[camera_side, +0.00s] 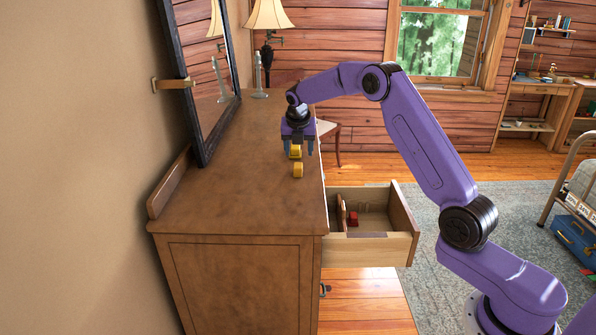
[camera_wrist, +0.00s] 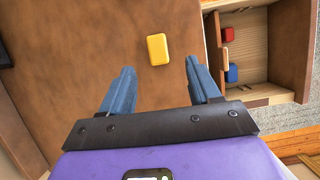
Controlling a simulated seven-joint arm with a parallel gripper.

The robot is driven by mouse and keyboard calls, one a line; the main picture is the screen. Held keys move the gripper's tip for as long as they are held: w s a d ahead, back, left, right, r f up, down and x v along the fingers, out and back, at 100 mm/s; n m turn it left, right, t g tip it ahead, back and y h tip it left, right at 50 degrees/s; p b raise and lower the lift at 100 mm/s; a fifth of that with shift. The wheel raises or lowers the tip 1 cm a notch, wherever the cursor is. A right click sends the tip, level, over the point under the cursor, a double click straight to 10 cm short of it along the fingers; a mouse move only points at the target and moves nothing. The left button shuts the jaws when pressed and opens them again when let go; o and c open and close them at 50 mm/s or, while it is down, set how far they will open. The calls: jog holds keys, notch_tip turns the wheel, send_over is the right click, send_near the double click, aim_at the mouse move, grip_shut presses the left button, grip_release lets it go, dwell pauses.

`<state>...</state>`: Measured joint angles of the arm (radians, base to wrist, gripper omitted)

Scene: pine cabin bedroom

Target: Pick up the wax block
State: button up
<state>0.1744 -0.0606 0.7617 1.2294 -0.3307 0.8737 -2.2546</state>
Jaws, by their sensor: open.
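A small yellow block, which I take for the wax block (camera_side: 298,171), lies on the brown dresser top (camera_side: 245,190). It also shows in the wrist view (camera_wrist: 157,49), apart from and just beyond the fingertips, roughly midway between them.
An open drawer (camera_side: 402,215) juts out right of the dresser top, with a red object (camera_side: 353,218) inside; the wrist view also shows a blue one (camera_wrist: 232,73). A mirror (camera_side: 222,85) stands along the left. A lamp (camera_side: 268,20) and a glass candlestick (camera_side: 259,75) are behind.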

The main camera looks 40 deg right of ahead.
aim_at(298, 165)
jog(key=shift+x, duration=4.25)
jog(key=shift+w+a, duration=0.1)
jog(key=shift+a, duration=0.1)
jog(key=c, duration=1)
